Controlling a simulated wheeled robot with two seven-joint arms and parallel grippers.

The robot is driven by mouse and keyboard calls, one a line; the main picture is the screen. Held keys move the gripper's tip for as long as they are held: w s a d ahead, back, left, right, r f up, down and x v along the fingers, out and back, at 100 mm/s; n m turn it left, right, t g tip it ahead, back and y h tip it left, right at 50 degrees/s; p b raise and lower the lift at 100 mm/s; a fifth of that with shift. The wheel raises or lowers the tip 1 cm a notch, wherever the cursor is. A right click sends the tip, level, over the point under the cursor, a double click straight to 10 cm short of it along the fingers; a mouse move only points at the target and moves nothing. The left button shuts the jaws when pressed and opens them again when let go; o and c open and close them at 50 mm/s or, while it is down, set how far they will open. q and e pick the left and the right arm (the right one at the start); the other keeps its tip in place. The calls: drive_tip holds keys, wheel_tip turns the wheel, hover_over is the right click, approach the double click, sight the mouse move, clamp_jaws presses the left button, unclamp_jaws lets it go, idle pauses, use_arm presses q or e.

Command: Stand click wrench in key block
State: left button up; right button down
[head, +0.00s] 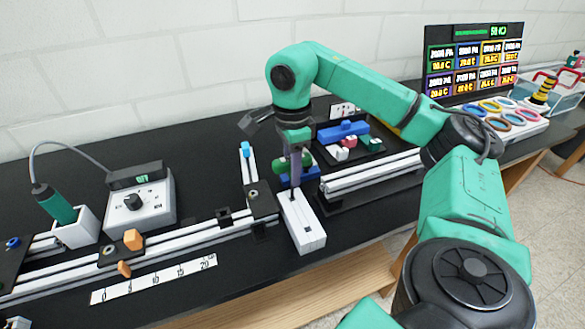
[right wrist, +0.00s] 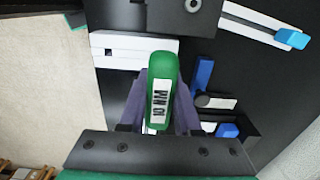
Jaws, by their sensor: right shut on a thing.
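My right gripper (head: 295,168) points down over the bench and is shut on the green click wrench (head: 281,165). In the right wrist view the wrench's rounded green handle (right wrist: 163,75), with a "10 N·M" label, sits between the two purple fingers (right wrist: 160,105). The wrench's lower end is hidden. A white block (head: 302,228) with small dark openings, which looks like the key block, lies just below and in front of the gripper. In the right wrist view this white block (right wrist: 125,45) is partly behind the handle. I cannot tell whether the wrench touches it. My left gripper is out of view.
Aluminium extrusion rails (head: 165,248) run along the bench, with a black bracket (head: 262,200) close left of the white block. A soldering station (head: 140,200) stands left. Blue, red and green parts (head: 345,140) lie behind the gripper. A ruler strip (head: 155,280) lies in front.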

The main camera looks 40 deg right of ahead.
sight(292, 192)
drive_tip(key=shift+f, duration=0.1)
drive_tip(key=shift+f+b, duration=1.6)
drive_tip(key=shift+f, duration=0.4)
drive_tip(key=shift+f, duration=0.1)
drive_tip(key=c, duration=0.5)
unclamp_jaws()
